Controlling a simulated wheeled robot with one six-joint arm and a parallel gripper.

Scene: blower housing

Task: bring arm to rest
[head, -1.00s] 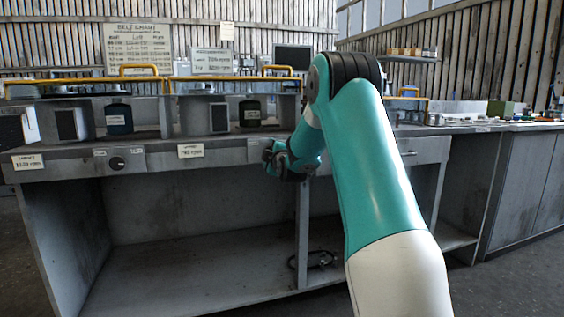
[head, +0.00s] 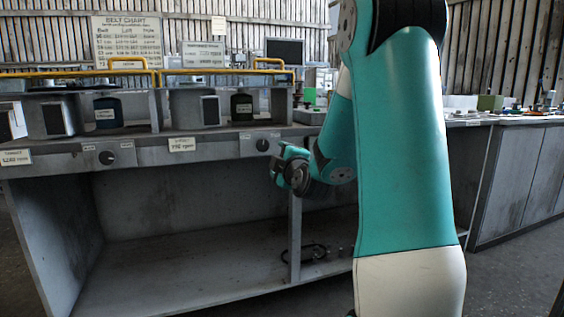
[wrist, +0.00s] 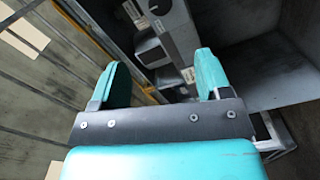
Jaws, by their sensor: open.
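My teal and white arm (head: 405,150) fills the right of the head view, its upper link close to the camera. Its wrist end hangs in front of the bench, below the worktop edge. My gripper (wrist: 160,78) shows in the wrist view with its two teal fingers spread apart and nothing between them. In the head view the fingers are hard to make out.
The grey bench (head: 215,143) has control knobs and an open lower shelf (head: 190,270). A belt chart (head: 127,41) stands behind. Another worktop (head: 510,119) is at right.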

